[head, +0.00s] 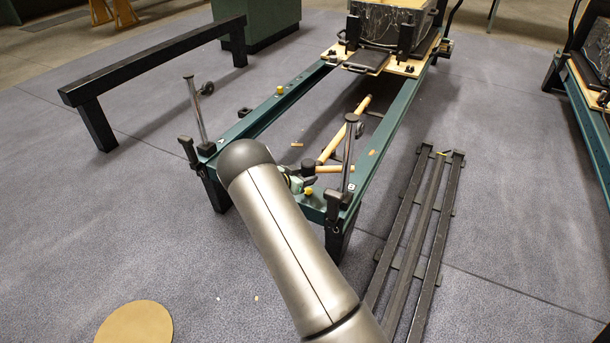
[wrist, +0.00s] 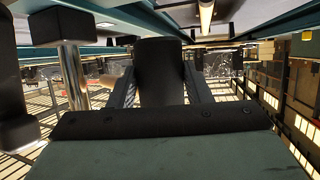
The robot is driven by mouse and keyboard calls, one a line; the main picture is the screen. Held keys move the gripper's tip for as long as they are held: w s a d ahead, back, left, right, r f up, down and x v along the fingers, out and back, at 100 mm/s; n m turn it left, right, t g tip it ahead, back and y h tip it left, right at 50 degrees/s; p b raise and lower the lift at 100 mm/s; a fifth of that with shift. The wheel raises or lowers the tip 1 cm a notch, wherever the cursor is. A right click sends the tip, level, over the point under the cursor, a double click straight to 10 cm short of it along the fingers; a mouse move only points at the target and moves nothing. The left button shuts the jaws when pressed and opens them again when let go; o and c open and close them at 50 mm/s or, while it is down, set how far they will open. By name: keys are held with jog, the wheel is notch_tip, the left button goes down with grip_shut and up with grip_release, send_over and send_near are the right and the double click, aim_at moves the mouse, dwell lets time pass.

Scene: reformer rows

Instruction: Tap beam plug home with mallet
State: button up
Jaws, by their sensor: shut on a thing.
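My gripper (head: 304,184) is at the near end beam of the green reformer frame (head: 240,128), mostly hidden behind my arm in the head view. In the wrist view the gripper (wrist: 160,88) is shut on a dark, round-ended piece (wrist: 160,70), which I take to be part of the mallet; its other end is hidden. A small yellow plug (head: 309,192) sits on the near beam close beside my gripper. Another yellow plug (head: 280,90) is on the left rail. I cannot tell how deep either one sits.
Chrome posts with black caps stand at the frame's left (head: 195,108) and right (head: 349,150) near corners. Wooden bars (head: 345,130) lie inside the frame. A black rail rack (head: 412,225) lies to the right. A tan disc (head: 134,324) lies on the open floor.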

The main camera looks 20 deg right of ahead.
notch_tip(320, 180, down, 5)
jog(key=b, duration=0.3)
grip_shut()
jog(key=shift+r+p, duration=1.55)
jog(key=shift+r, duration=0.45)
jog(key=shift+r, duration=0.3)
